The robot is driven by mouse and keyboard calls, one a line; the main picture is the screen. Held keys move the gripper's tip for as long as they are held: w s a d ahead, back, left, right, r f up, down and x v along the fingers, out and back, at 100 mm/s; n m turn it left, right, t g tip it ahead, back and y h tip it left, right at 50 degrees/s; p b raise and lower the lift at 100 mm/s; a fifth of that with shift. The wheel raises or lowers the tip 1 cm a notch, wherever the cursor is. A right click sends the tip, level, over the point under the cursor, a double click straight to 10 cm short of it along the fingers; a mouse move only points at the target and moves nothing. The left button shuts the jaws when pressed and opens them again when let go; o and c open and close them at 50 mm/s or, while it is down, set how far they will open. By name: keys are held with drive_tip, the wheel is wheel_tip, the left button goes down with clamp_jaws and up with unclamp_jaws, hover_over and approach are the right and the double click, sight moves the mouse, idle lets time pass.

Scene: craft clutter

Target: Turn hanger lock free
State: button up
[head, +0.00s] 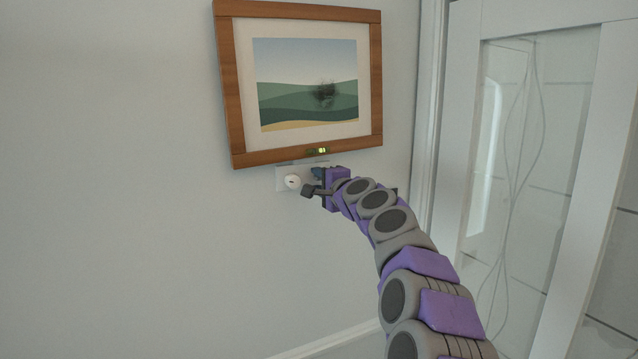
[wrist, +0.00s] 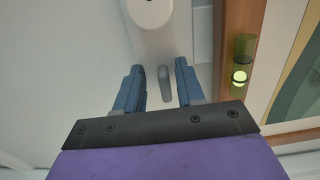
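A pale lock plate (head: 281,172) is on the wall just under the framed picture (head: 375,90). A round white knob (head: 293,182) with a dark slot is on its left part; the knob also shows at the top of the wrist view (wrist: 150,10). A small grey lever (wrist: 163,84) stands on the plate (wrist: 180,45). My gripper (wrist: 160,80) is open, with one blue finger on each side of the lever and gaps showing between. In the head view my gripper (head: 318,174) is at the plate's right part and hides it, including the lever.
A small green level vial (head: 322,150) is at the picture's bottom edge, close above my gripper; it shows at right in the wrist view (wrist: 241,65). A white framed glass door (head: 540,150) stands to the right. The wall (head: 120,180) to the left is bare.

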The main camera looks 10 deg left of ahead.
drive_tip(key=shift+d, duration=0.1)
drive_tip(key=b+v, duration=0.1)
drive_tip(key=v, duration=1.6)
drive_tip(key=shift+s, duration=0.1)
